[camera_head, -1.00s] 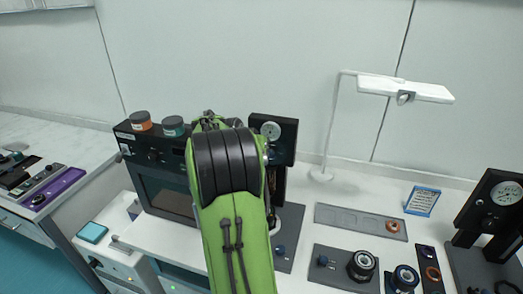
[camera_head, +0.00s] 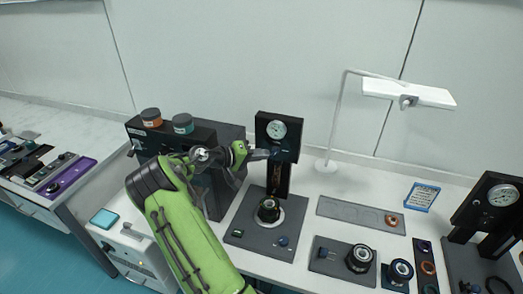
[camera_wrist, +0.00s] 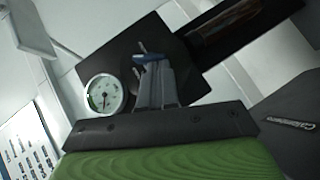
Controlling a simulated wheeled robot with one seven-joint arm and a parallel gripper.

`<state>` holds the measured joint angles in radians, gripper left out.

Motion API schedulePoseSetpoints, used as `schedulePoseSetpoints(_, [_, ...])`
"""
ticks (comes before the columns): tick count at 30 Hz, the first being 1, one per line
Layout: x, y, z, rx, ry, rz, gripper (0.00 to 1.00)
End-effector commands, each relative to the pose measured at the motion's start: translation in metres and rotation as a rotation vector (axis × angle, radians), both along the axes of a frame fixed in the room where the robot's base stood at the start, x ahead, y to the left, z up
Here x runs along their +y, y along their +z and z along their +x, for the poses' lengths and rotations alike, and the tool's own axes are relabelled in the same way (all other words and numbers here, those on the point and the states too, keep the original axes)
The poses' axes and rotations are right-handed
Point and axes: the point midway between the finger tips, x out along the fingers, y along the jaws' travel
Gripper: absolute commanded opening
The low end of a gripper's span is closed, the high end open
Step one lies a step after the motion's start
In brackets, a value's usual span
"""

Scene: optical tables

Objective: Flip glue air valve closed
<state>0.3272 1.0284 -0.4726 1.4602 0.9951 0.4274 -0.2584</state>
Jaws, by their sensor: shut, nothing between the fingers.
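The glue station is a black upright panel (camera_head: 265,125) with a round white gauge (camera_head: 276,129) at its top. In the wrist view the gauge (camera_wrist: 104,95) is left of my fingers. A small blue valve handle (camera_wrist: 150,58) shows right at my fingertips in the wrist view. It seems to touch or nearly touch them; the exact contact is unclear. My gripper (camera_head: 272,154) is shut and empty, reaching from the left to the panel just below the gauge. It also shows in the wrist view (camera_wrist: 155,82). The valve body is partly hidden behind the fingers.
A lens piece (camera_head: 268,209) sits on the station's grey base (camera_head: 245,232). A black oven-like box (camera_head: 225,140) with two jars stands left of the panel. A white lamp (camera_head: 408,93) stands to the right. A second gauge stand (camera_head: 470,213) is at far right.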

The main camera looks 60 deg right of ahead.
Motion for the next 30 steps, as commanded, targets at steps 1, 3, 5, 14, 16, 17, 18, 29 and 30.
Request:
schedulePoseSetpoints(1, [0.0,-0.003,0.001,0.047,0.002,-0.008,0.0])
schedulePoseSetpoints(3, [0.0,-0.006,0.001,0.11,0.002,-0.018,0.0])
schedulePoseSetpoints(5, [0.0,-0.008,0.0,0.161,0.0,-0.027,0.0])
schedulePoseSetpoints(14, [0.0,-0.011,-0.001,0.268,-0.001,-0.041,0.0])
schedulePoseSetpoints(16, [0.0,-0.01,-0.001,0.267,-0.001,-0.042,0.0])
schedulePoseSetpoints(17, [0.0,-0.009,-0.001,0.266,-0.002,-0.042,0.0])
schedulePoseSetpoints(18, [0.0,-0.006,0.0,0.265,-0.002,-0.043,0.0])
schedulePoseSetpoints(29, [0.0,0.068,0.0,0.264,0.0,-0.044,0.0])
schedulePoseSetpoints(30, [0.0,0.074,0.001,0.265,0.0,-0.044,0.0])
